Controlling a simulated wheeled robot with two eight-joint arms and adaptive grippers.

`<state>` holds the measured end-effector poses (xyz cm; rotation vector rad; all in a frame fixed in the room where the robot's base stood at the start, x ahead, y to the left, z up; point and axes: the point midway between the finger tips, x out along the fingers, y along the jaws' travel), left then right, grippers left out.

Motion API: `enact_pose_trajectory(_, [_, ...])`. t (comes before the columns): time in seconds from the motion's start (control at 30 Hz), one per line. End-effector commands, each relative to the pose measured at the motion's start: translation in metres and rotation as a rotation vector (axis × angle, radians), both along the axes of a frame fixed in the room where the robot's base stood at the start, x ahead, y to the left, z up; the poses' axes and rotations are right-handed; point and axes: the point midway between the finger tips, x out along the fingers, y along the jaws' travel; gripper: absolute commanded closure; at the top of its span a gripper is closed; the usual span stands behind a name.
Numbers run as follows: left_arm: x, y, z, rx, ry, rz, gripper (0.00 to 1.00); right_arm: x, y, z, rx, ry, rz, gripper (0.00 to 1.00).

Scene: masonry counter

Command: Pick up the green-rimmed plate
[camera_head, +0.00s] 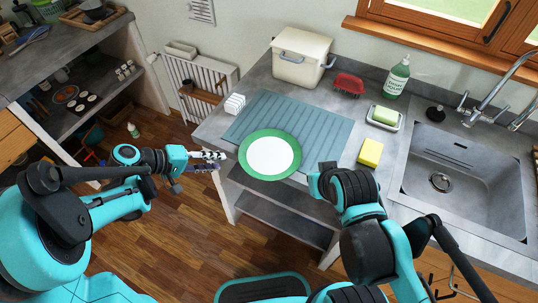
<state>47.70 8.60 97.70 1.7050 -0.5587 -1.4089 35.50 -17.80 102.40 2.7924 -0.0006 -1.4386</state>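The green-rimmed plate (269,155) has a white centre. It lies flat at the front edge of the counter, partly on the blue-grey ridged mat (300,122), and its near rim reaches the counter edge. My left gripper (220,162) is just left of the plate, pointing right at its rim. Its two fingers look parted, with nothing seen between them, and a small gap shows between the fingertips and the rim. My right arm (350,190) is bent in front of the counter, right of the plate. I cannot make out its gripper.
A yellow sponge (370,152), a soap dish (384,118) and a sink (465,185) are on the right. A cream bin (301,57), red rack (348,85) and soap bottle (396,77) stand behind.

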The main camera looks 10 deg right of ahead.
Motion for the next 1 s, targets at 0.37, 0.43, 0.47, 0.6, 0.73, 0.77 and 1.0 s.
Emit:
enact_pose_trajectory(0.37, [0.009,-0.022,-0.019,-0.064,0.005,-0.016,0.72,0.0,0.0,-0.01,0.0,0.0,0.0,1.0])
enact_pose_trajectory(0.43, [0.01,-0.029,-0.024,-0.063,0.004,-0.015,0.72,0.0,0.0,-0.014,0.0,0.0,0.0,1.0])
enact_pose_trajectory(0.47, [0.009,-0.032,-0.027,-0.063,0.004,-0.015,0.72,0.0,0.0,-0.016,0.0,0.0,0.0,1.0])
enact_pose_trajectory(0.6, [0.007,-0.051,-0.041,-0.063,0.004,-0.016,0.72,0.0,0.0,-0.027,0.0,0.0,0.0,1.0])
enact_pose_trajectory(0.73, [0.012,-0.063,-0.047,-0.062,0.005,-0.013,0.72,0.0,0.0,-0.031,0.0,0.0,0.0,1.0])
enact_pose_trajectory(0.77, [0.013,-0.065,-0.048,-0.062,0.005,-0.013,0.72,0.0,0.0,-0.032,0.0,0.0,0.0,1.0])
enact_pose_trajectory(1.0, [0.014,-0.066,-0.048,-0.062,0.005,-0.011,0.72,0.0,0.0,-0.031,0.0,0.0,0.0,1.0])
